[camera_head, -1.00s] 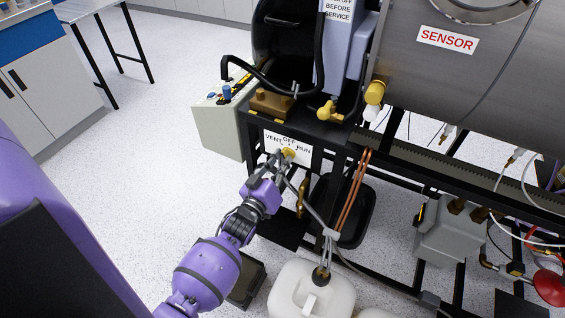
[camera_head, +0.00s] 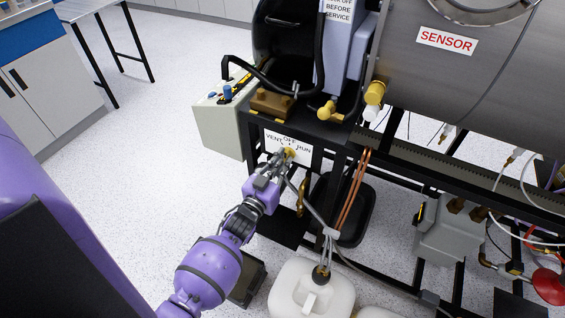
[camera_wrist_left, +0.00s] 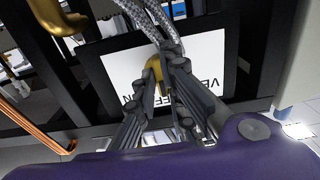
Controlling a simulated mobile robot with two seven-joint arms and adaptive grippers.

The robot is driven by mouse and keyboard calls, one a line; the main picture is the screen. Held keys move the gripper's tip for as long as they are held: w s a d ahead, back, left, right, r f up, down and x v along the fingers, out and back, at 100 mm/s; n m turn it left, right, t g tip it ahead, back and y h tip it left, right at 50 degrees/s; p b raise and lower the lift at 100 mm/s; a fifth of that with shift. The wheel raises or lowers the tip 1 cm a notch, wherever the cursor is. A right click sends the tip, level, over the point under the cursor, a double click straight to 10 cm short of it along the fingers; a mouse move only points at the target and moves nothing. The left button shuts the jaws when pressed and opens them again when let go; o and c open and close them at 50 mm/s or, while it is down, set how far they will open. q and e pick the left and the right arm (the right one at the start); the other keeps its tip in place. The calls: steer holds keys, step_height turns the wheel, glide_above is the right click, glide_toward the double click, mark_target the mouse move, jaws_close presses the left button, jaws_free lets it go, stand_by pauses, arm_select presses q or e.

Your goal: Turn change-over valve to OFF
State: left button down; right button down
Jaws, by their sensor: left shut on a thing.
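The change-over valve (camera_head: 289,153) is a small brass-yellow handle on a white label plate (camera_head: 272,140) marked VENT, OFF and RUN, on the front of the black frame. My left gripper (camera_head: 283,157) is at the valve, its fingers on either side of the handle. In the left wrist view the brass handle (camera_wrist_left: 157,72) sits between the dark fingers of the left gripper (camera_wrist_left: 162,82), which are shut on it. The fingers cover part of the handle and label, so the exact position the handle points to cannot be told. My right gripper is not in view.
Copper pipes (camera_head: 354,195) and braided hoses run close to the right of the valve. A white jerrycan (camera_head: 312,292) stands on the floor below. A grey control box (camera_head: 219,128) is at the left of the frame. The speckled floor at left is clear.

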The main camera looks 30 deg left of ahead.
arm_select(q)
steer(key=c, duration=1.8)
jaws_free()
steer(key=s, duration=1.2)
steer(key=shift+d, duration=0.35)
steer(key=shift+f, duration=0.1)
